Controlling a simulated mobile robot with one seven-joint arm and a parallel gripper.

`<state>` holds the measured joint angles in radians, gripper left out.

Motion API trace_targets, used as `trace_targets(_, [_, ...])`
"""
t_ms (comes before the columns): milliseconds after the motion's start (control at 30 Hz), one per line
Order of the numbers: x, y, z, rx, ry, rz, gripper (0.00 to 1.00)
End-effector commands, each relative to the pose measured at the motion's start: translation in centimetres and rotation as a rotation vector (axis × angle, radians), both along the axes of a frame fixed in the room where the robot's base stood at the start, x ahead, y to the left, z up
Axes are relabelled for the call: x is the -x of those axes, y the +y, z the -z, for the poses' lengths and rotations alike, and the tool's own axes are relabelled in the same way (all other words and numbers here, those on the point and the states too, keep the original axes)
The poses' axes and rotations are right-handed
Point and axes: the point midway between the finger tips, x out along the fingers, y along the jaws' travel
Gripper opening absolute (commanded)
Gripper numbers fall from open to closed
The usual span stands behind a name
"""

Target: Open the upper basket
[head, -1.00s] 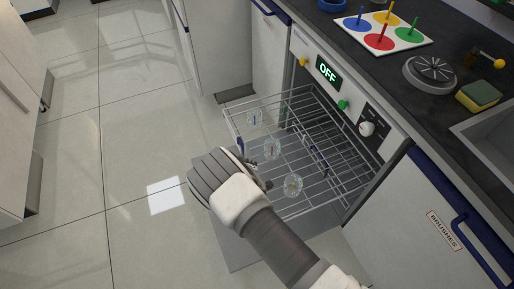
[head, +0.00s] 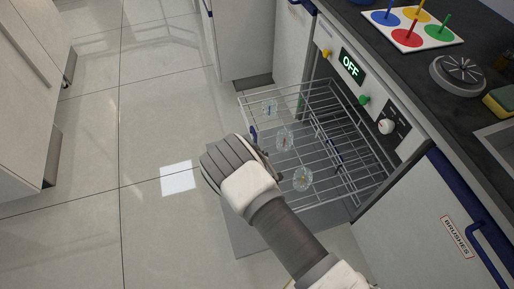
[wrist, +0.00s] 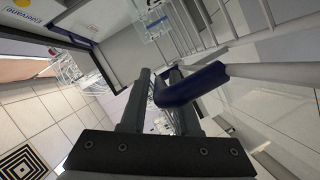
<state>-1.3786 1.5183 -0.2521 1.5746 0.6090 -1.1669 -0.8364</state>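The upper basket (head: 330,190) is a wire rack that stands well out of the dishwasher-like machine (head: 317,66). My gripper (wrist: 160,72) is at the basket's outer front side; my forearm and wrist hide part of that side in the head view. In the wrist view the blue handle (wrist: 195,85) crosses in front of my right finger, with its end over the gap between the fingers. The gap shows, so the fingers look apart. I cannot tell whether they touch the handle.
A grey panel (head: 244,237), apparently the machine's lowered door, lies below the basket. The counter above holds a board with coloured pegs (head: 440,42). A cabinet with a BRUSHES label (head: 457,237) stands at the right. The tiled floor (head: 150,130) at the left is clear.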

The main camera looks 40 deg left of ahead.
Motion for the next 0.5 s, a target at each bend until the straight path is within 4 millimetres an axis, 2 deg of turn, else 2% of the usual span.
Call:
trace_targets(167, [1.7, -1.4, -0.7, 0.004, 0.002, -0.002, 0.30])
trace_targets(500, [7.9, -6.6, -2.5, 0.004, 0.003, -0.002, 0.30])
